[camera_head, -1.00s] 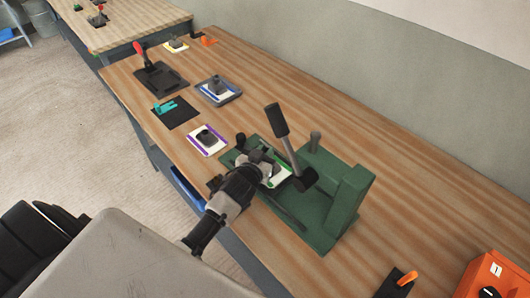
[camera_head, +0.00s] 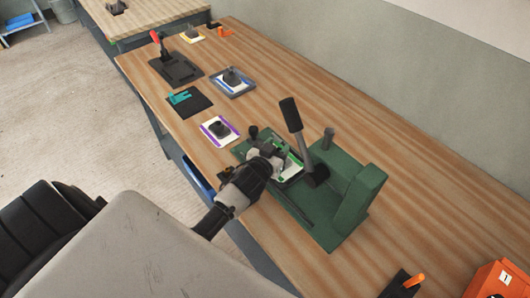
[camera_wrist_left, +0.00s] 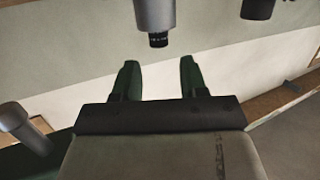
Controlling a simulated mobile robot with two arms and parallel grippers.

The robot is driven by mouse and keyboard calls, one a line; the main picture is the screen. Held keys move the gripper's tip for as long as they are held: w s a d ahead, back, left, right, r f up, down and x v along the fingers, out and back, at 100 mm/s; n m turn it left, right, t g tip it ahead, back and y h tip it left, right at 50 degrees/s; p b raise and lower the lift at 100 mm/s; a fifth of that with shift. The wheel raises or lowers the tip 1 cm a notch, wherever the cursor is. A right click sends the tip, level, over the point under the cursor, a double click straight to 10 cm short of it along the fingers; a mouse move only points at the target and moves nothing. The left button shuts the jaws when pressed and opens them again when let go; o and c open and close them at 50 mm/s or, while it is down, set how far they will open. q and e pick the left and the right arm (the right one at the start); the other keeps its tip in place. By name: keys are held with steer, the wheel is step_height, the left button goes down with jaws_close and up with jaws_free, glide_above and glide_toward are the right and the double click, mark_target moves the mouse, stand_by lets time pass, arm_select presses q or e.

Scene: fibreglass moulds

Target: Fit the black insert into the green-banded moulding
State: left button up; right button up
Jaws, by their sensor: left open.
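The green-banded moulding (camera_head: 291,172) is a pale tray with a green edge. It lies on the bed of the green press (camera_head: 345,205), under the lever side, and is partly hidden by my left gripper (camera_head: 272,155). That gripper reaches over the moulding's near left side. In the left wrist view its two fingers (camera_wrist_left: 158,75) stand apart with nothing visible between them. I cannot pick out the black insert with certainty; dark shapes at the fingertips blend with the gripper. My right gripper is out of view.
The press lever (camera_head: 291,115) stands up just beyond the gripper. A purple-edged tray (camera_head: 208,126) and a blue-edged tray (camera_head: 247,88) with dark pieces lie further back. A teal part (camera_head: 180,97) sits on a black mat. An orange box (camera_head: 495,282) is at front right.

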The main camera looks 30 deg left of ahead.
arm_select(q)
steer(key=b+v, duration=0.1)
steer(key=v, duration=1)
steer(key=shift+s+r+b, duration=0.2)
steer(key=shift+s+b, duration=0.1)
steer(key=shift+s, duration=0.05)
